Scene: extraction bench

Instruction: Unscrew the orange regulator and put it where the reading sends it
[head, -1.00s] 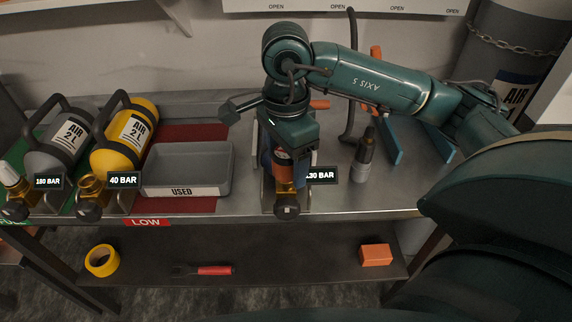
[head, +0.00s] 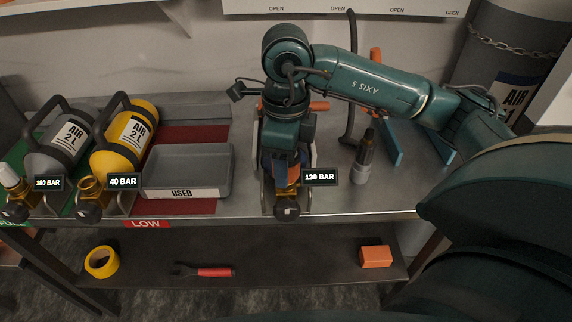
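To the left is a grey tray labelled USED (head: 186,160), empty. A yellow cylinder (head: 122,140) has a 40 BAR tag, and a grey cylinder (head: 58,140) a 180 BAR tag. My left gripper is not in view.
A red mat labelled LOW (head: 190,133) lies under the tray; a green mat (head: 14,155) is at far left. The lower shelf holds yellow tape (head: 101,262), a red-handled tool (head: 215,271) and an orange block (head: 376,256).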

